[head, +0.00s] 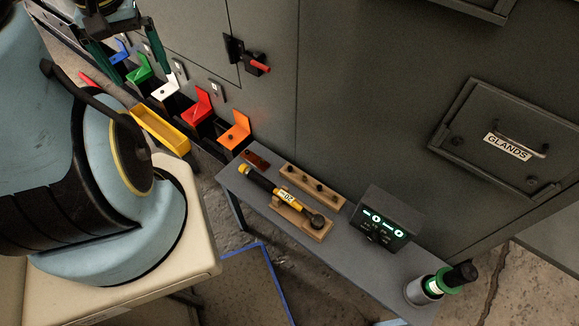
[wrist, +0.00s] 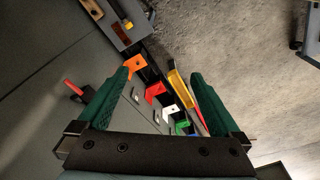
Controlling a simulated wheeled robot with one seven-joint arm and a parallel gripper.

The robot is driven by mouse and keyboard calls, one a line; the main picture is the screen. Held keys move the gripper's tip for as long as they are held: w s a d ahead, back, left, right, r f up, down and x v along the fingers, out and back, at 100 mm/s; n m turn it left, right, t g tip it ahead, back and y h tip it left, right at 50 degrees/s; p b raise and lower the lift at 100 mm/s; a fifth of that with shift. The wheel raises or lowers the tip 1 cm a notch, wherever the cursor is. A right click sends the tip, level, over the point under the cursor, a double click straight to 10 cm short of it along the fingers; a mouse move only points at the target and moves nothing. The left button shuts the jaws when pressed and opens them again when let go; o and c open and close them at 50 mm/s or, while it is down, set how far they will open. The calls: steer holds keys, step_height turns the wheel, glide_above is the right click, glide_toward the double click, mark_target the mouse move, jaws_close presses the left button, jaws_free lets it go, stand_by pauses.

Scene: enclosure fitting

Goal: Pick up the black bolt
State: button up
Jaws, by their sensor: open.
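A narrow wooden block (head: 312,187) lies on the grey bench in the head view. Several small dark pieces that look like black bolts (head: 320,186) stand in a row along it; they are too small to tell apart. My gripper (head: 131,62) is at the upper left of the head view, above the coloured bins and well away from the block. In the wrist view my gripper (wrist: 160,76) has its two green fingers spread, with nothing between them but the bins beyond. The bolts cannot be made out in the wrist view.
The grey bench (head: 378,272) also bears a yellow-and-black wrench (head: 272,190) on a wooden cradle, a lit meter (head: 386,219) and a green bottle (head: 446,283) in a cup. A red-handled latch (head: 257,66) sticks out of the cabinet. An open yellow bin (head: 160,130) juts out.

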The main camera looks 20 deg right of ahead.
stand_by(0.3)
steer(key=shift+f, duration=0.1)
steer(key=shift+c, duration=0.6)
steer(key=d+f+m+b, duration=0.1)
steer(key=f+b, duration=0.1)
steer(key=f, duration=0.1)
steer(key=w+d+f+m+b, duration=0.1)
steer(key=d+f+m+b, duration=0.1)
steer(key=f+b, duration=0.1)
steer(key=w+d+f+m+b, duration=0.1)
steer(key=d+f+b, duration=0.1)
steer(key=f+b, duration=0.1)
steer(key=shift+d+m, duration=0.2)
steer(key=shift+m, duration=0.2)
steer(key=c, duration=0.6)
steer(key=m+g+b, duration=0.2)
steer(key=m+b, duration=1.6)
steer(key=b, duration=0.6)
glide_above(290, 167)
step_height(290, 167, down, 28)
steer(key=shift+f+b, duration=1)
steer(key=shift+f, duration=4.25)
